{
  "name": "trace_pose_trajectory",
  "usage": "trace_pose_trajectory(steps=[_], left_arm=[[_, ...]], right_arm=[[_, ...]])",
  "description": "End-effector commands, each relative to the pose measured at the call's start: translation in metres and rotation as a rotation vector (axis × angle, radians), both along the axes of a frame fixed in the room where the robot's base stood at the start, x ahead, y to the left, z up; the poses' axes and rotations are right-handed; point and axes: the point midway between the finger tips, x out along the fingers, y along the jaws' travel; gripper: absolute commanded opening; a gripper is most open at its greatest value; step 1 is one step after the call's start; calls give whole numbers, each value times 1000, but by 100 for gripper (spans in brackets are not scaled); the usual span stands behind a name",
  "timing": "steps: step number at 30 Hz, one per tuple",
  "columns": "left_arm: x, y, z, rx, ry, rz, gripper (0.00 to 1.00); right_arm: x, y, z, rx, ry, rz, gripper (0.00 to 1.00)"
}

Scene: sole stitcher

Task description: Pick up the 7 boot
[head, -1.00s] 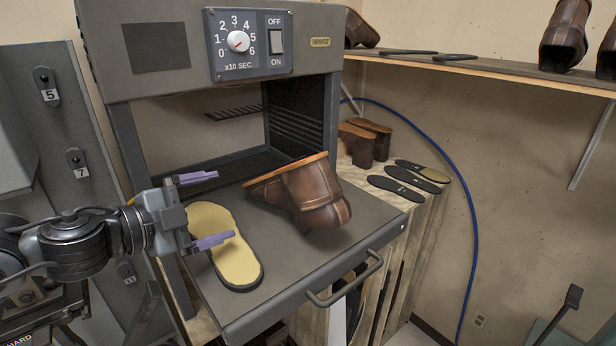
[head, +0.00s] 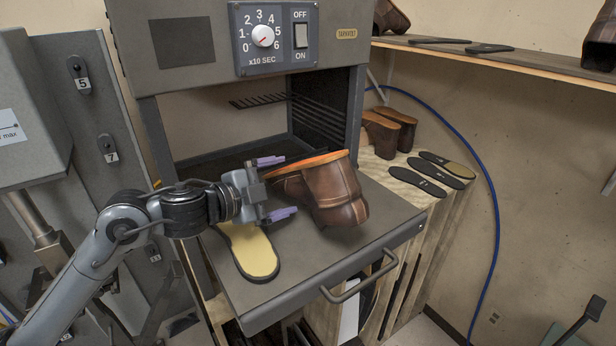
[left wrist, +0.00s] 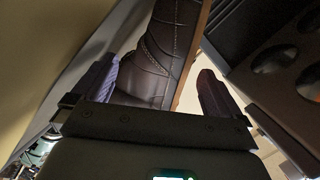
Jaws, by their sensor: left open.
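A brown leather boot (head: 335,194) with an orange-edged sole lies tilted on its side on the pulled-out grey drawer (head: 345,265) of the machine. My left gripper (head: 276,188) is open, its two purple fingers pointing right toward the boot, close to its left side. In the left wrist view the boot (left wrist: 158,60) shows between the two spread fingers (left wrist: 155,90), its dark stitched leather filling the gap. I cannot tell whether a finger touches it. No number is readable on the boot. My right gripper is not in view.
A yellow-topped sole (head: 248,250) lies on the drawer below my left gripper. The drawer's handle (head: 360,280) sticks out at the front. More boots (head: 388,132) and dark soles (head: 440,170) rest on a wooden bench at right. A shelf (head: 500,62) runs above.

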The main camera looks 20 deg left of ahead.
Motion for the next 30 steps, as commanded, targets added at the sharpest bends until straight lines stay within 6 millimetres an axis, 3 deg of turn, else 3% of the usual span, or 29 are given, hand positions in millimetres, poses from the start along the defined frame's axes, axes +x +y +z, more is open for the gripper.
trace_pose_trajectory(steps=[5,13,27,30], left_arm=[[12,-8,-2,0,0,-1,100],[14,-9,-4,1,-1,0,100],[13,-9,-4,0,-1,-1,28],[13,-9,-4,1,0,-1,26]], right_arm=[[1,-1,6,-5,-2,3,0],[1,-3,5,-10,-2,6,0],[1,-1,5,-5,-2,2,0],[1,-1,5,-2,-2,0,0]])
